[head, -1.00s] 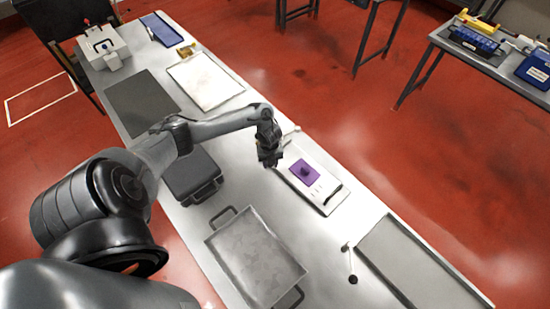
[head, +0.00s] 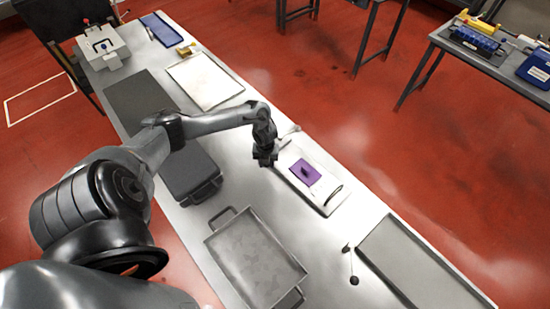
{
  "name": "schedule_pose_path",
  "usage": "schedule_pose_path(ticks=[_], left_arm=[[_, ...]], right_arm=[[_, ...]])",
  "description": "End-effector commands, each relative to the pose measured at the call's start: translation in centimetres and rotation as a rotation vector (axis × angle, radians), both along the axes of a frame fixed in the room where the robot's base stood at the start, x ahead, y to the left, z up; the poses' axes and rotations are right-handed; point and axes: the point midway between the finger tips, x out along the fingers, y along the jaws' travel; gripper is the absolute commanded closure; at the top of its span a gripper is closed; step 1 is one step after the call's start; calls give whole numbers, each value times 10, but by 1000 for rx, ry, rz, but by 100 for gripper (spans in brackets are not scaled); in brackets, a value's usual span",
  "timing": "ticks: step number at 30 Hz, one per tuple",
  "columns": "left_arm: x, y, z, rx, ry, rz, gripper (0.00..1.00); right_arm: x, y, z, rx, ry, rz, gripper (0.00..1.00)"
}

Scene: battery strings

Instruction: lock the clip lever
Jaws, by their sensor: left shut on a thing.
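A white board (head: 328,205) with a purple sheet (head: 306,172) on it lies on the steel table, right of my left gripper. At its upper left end a small pale bar (head: 289,131), which looks like the clip lever, sticks out beside the gripper. My left gripper (head: 265,161) points down at the board's left end, shut. Its fingertips are small and dark, and the part they hold is hidden; it appears to be the lever. I cannot tell the lever's exact angle. My right gripper is not in view.
A grey tray with handles (head: 250,258) and a dark case (head: 188,174) lie nearby on the table. A shallow tray (head: 420,268) and a small black-ended thing (head: 353,280) lie at the lower right. A pale tray (head: 205,80) lies farther up.

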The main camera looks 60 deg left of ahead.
Motion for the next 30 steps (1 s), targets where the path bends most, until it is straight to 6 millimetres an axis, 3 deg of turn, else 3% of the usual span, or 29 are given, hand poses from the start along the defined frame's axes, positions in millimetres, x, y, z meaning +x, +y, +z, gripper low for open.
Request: schedule_pose_path(ticks=[11, 30], left_arm=[[-1, 1, -1, 2, 3, -9, 99], [-13, 10, -1, 2, 3, -220, 99]], right_arm=[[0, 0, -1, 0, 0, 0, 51], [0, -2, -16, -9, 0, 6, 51]])
